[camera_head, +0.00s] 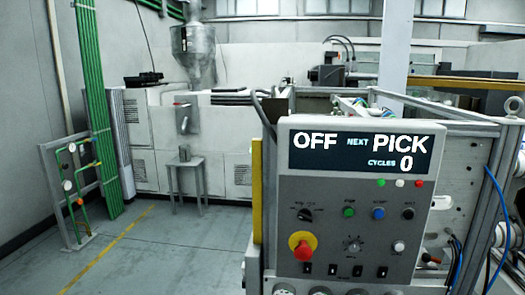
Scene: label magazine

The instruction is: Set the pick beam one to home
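A grey control panel (352,205) stands upright at the centre right on a machine frame. Its dark display (360,152) reads OFF, NEXT PICK, CYCLES 0. Below are a black rotary selector (305,215), a green button (349,212), a blue button (378,213) and a black button (407,213). A red mushroom button (302,251) on a yellow base, a round dial (353,245) and a white button (398,246) sit lower, above several small black switches. I cannot tell which part is the pick beam. Neither gripper is in view.
The machine's metal frame (481,128) rises behind the panel, with a blue cable (497,205) at right. A small metal stool (187,178), a gauge stand with green pipes (75,190) and a hopper (195,52) are farther back. The grey floor at left is clear.

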